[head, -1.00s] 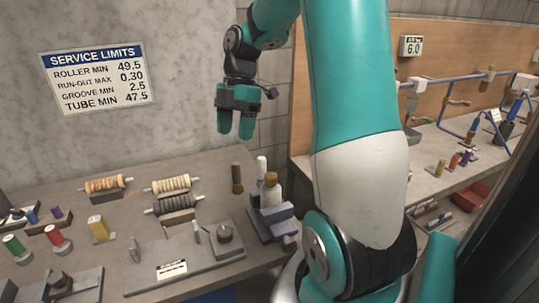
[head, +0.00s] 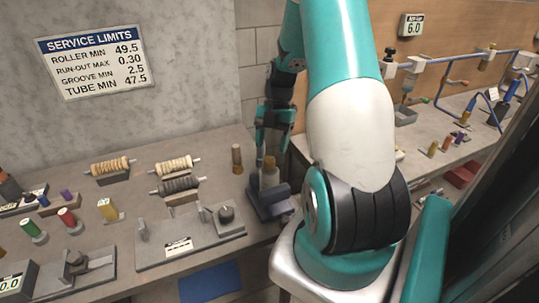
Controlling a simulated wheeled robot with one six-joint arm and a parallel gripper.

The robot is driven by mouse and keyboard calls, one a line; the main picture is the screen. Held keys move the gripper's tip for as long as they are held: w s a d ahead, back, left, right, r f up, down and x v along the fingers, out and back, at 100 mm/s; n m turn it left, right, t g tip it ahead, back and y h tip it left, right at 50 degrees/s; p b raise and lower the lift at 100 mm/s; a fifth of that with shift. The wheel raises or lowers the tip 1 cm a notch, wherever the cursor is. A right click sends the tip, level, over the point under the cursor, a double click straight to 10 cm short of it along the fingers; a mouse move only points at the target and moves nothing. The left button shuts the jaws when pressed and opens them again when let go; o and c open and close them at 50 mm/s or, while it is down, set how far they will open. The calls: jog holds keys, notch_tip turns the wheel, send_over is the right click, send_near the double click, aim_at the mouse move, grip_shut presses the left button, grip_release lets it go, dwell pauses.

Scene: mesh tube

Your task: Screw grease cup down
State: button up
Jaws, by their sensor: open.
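Just below the fingers in the picture stands a small pale bottle-like part with a brass-coloured top (head: 269,163), on or beside a dark grey block (head: 268,203). This may be the grease cup, but I cannot tell for sure. The fingertips are close to the brass top; whether they touch it or are behind it cannot be told. Nothing is seen held.
A brown cylinder (head: 237,158) stands just left of the gripper. Rollers (head: 173,164) on stands and a grey fixture plate (head: 190,243) lie further left. My arm hides part of the right side. A pipe rig (head: 450,62) is on the right board.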

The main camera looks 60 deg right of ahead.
aim_at(269, 158)
jog(key=p+x, duration=0.1)
jog(key=x, duration=0.4)
jog(key=c, duration=0.9)
